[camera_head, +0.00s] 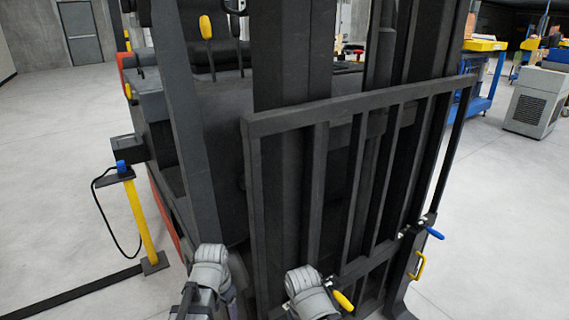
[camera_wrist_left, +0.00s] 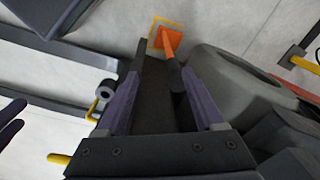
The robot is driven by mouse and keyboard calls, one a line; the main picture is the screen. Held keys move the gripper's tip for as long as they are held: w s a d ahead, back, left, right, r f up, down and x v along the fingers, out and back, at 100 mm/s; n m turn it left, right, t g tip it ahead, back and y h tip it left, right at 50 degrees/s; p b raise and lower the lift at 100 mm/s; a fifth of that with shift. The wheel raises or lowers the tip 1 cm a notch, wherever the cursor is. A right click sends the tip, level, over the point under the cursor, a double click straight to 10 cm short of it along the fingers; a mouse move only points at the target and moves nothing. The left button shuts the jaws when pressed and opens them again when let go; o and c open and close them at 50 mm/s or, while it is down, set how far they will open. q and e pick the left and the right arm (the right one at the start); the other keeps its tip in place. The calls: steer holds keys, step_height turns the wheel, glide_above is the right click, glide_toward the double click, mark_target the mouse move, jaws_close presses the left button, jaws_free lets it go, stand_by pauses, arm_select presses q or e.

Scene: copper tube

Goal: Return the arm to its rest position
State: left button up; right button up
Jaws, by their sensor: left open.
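My left gripper (camera_wrist_left: 160,80) is open in the left wrist view, its two dark purple fingers well apart. A dark flat surface shows between and beyond them; I cannot tell how far off it is, and I see nothing clasped. In the head view, a grey jointed part of my left arm (camera_head: 208,275) is low at the left of centre, in front of a forklift. A similar grey part of my right arm (camera_head: 308,288) is low at the centre. Purple finger-like tips (camera_wrist_left: 10,125), seemingly of my right gripper, show at the wrist view's left edge. No copper tube is recognisable.
The forklift's black load backrest (camera_head: 318,122) fills the centre, close ahead. A yellow post (camera_head: 138,215) with a cable stands left. An orange post-like thing (camera_wrist_left: 168,42) on a square base is beyond my left fingers. A grey cabinet (camera_head: 535,102) stands far right; floor is clear right.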

arm_select(q)
steer(key=s+d+r+p, duration=0.2)
steer(key=d+r+p, duration=0.1)
steer(key=r+p, duration=0.4)
steer(key=s+d+r+n+p, duration=0.1)
steer(key=s+d+r+p, duration=0.2)
steer(key=r+p, duration=0.4)
steer(key=s+d+r+n+y+p, duration=0.1)
steer(key=s+d+r+p, duration=0.2)
steer(key=r+p, duration=0.4)
steer(key=shift+s+d+g, duration=0.2)
steer(key=shift+d+g, duration=0.2)
steer(key=shift+d, duration=0.45)
